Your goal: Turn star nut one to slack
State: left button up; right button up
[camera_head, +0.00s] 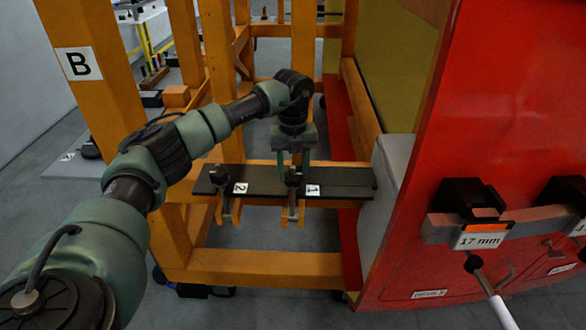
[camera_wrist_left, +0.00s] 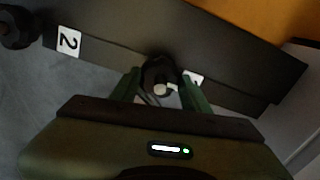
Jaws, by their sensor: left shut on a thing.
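Star nut one (camera_head: 294,177) is a dark knob on the dark plate (camera_head: 345,177), beside the white label 1 (camera_head: 312,190). My left gripper (camera_head: 294,168) points down at it with its green fingers on either side. In the left wrist view the fingers of my left gripper (camera_wrist_left: 160,92) are closed around the dark star nut (camera_wrist_left: 158,72), with a pale bolt end at its middle. The gripper partly covers the nut and the label 1 (camera_wrist_left: 194,78). Star nut two (camera_head: 219,175) stands to the left by label 2 (camera_head: 240,188). My right gripper is not in view.
An orange frame (camera_head: 265,262) surrounds the plate, with a post (camera_head: 303,70) close behind my left gripper. A red panel (camera_head: 415,190) stands on the right, bearing a 17 mm tool holder (camera_head: 463,200). A grey block (camera_head: 391,190) adjoins the plate's right end.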

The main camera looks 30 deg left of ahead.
pick_arm(q)
jog(key=shift+r+n, duration=0.1)
jog(key=shift+n, duration=0.2)
jog(key=o, duration=1.4)
jog(key=shift+r, duration=0.4)
notch_tip(320, 180, up, 6)
jog(key=shift+f+b, duration=0.25)
jog(key=shift+b, duration=0.75)
jog(key=shift+r, duration=0.7)
